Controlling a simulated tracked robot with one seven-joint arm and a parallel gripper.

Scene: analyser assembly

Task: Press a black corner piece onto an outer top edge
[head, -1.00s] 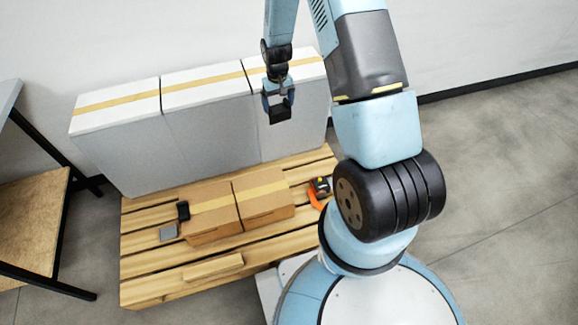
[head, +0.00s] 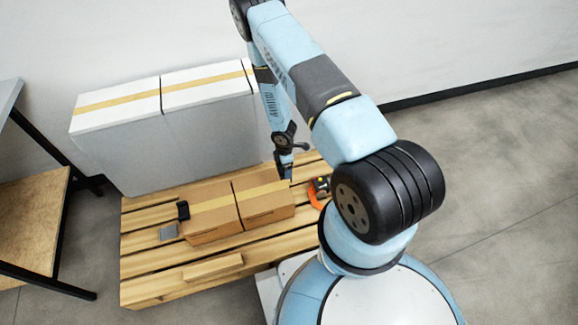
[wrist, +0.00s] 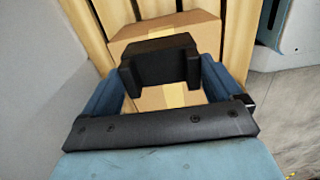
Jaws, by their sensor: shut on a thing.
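My gripper (head: 286,172) is low at the right end of the two taped cardboard boxes (head: 212,216) on the pallet. In the wrist view my gripper (wrist: 160,74) is shut on a black corner piece (wrist: 160,60), its blue fingers on either side. Behind the piece is a cardboard box (wrist: 205,40) with its tape strip. The piece is hard to make out in the head view, so I cannot tell whether it touches the box edge. Another black corner piece (head: 183,210) sits at the left outer top edge of the left box.
An orange and black tool (head: 319,190) lies right of the cardboard boxes, close to my gripper. A grey flat piece (head: 168,232) lies at left. A black-framed table (head: 35,215) stands farther left.

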